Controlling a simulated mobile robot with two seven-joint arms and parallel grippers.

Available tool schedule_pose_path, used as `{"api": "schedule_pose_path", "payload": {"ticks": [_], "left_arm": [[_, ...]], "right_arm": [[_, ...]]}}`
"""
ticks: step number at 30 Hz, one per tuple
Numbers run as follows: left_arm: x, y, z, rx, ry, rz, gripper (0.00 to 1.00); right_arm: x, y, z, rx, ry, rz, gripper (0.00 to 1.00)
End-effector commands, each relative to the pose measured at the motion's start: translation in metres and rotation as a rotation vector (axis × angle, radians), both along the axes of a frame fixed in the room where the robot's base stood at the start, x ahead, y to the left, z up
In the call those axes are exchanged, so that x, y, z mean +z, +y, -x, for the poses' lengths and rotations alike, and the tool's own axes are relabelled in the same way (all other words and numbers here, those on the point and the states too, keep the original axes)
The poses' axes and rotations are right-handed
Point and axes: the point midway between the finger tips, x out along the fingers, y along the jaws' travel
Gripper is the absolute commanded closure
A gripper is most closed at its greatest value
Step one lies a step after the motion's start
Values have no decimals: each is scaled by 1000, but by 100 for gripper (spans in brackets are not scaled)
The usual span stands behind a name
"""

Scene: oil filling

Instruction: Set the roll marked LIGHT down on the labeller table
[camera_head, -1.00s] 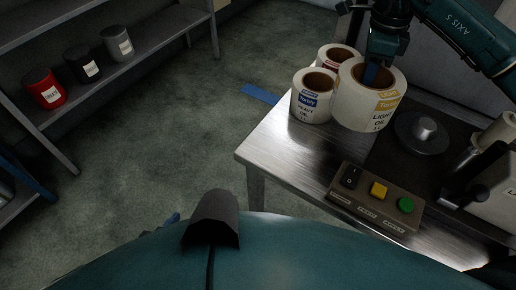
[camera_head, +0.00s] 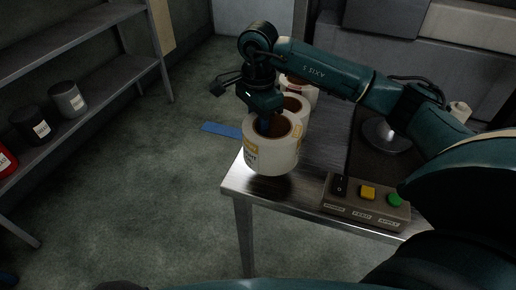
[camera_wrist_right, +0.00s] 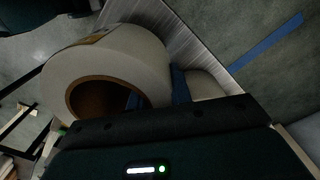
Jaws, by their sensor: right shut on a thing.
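The LIGHT roll is a large white ring (camera_head: 271,156) with a yellow-orange label and a brown core. My right gripper (camera_head: 268,124) reaches down into it and is shut on its wall. In the right wrist view the roll (camera_wrist_right: 130,50) fills the upper left, with blue fingers (camera_wrist_right: 180,86) at its wall. The roll is over the near left corner of the metal labeller table (camera_head: 285,190). I cannot tell whether its underside touches the tabletop. My left gripper is not in view.
Two other label rolls, one nearer (camera_head: 299,106) and one farther (camera_head: 309,90), stand behind the held roll. A button box (camera_head: 365,200) sits at the table's front, and a dark round spindle plate (camera_head: 386,135) lies behind it. A shelf with cans (camera_head: 68,98) is at left.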

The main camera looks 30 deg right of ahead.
Motion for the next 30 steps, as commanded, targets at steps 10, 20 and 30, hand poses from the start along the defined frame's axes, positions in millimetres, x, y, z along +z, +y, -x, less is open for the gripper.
{"api": "schedule_pose_path", "payload": {"ticks": [10, 20, 30], "left_arm": [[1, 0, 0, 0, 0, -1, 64], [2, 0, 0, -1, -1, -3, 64], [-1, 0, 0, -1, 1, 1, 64]], "right_arm": [[-32, 0, 0, 0, 0, -1, 100], [-56, 0, -1, -1, -4, -1, 100], [-60, 0, 0, -1, -1, 0, 71]]}}
